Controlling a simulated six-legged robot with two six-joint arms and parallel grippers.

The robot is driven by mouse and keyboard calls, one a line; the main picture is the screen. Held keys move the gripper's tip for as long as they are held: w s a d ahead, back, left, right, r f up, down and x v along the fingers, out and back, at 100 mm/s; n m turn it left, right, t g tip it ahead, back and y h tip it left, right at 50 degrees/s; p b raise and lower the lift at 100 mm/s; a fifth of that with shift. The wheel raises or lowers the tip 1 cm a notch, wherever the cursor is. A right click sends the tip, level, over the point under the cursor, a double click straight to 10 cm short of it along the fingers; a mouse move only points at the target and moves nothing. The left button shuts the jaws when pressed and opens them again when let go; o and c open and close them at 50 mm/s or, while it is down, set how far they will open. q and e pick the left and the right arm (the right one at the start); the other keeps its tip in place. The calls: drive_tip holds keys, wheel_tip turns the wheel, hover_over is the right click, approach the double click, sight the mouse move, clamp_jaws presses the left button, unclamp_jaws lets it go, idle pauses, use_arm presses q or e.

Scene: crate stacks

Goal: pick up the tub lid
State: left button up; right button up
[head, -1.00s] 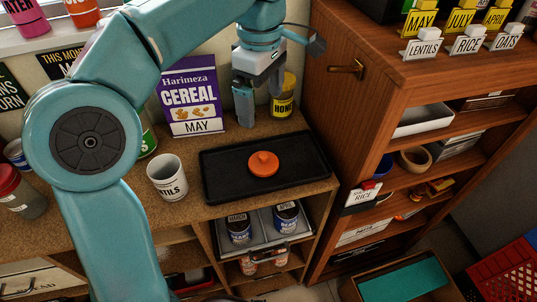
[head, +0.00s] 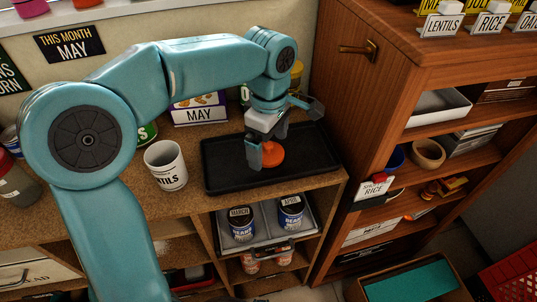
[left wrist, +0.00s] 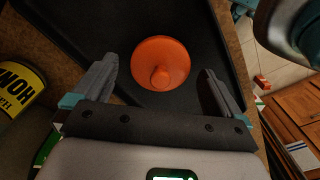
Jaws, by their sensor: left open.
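The tub lid (head: 271,156) is an orange round disc with a small knob. It lies on the black tray (head: 222,170) on the counter. In the left wrist view the whole lid (left wrist: 161,63) shows, with its knob towards the gripper. My left gripper (head: 268,160) is open and empty, just above the lid. In the left wrist view its two fingers (left wrist: 158,92) are spread on either side of the lid's near part, apart from it. In the head view the gripper hides part of the lid. My right gripper is not in view.
A white tub marked "LENTILS" (head: 166,166) stands left of the tray. A cereal box (head: 200,108) stands behind it, and a yellow honey jar (left wrist: 18,90) shows beside the tray. The wooden shelf unit (head: 345,80) rises on the right.

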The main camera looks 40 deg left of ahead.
use_arm(q)
drive_tip(key=shift+s+f, duration=0.1)
drive_tip(key=shift+f, duration=0.2)
drive_tip(key=c, duration=1)
drive_tip(key=shift+r, duration=0.1)
